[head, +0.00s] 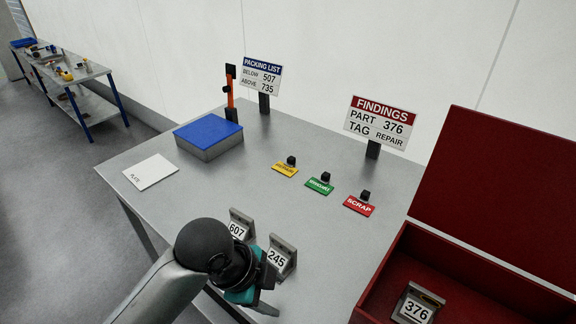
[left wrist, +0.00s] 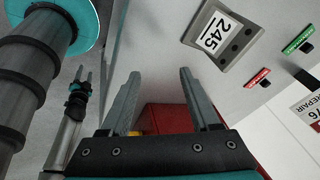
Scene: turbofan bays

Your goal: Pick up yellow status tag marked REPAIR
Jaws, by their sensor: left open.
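The yellow tag (head: 285,169) lies flat on the grey table, left of a green tag and a red tag. Its lettering is too small to read, and a small black block stands at its back edge. My left gripper (head: 262,296) is at the table's front edge, nearer than the yellow tag and well apart from it. In the left wrist view its two fingers (left wrist: 160,85) are spread with nothing between them. The yellow tag cannot be made out in that view. Another gripper of mine, the right one (left wrist: 82,73), shows small at the left there; its opening is unclear.
Plates 607 (head: 240,226) and 245 (head: 281,258) stand close to my left gripper. The green tag (head: 319,187), red SCRAP tag (head: 358,206), FINDINGS sign (head: 381,122), blue-topped box (head: 209,134) and open red case (head: 480,275) surround clear tabletop.

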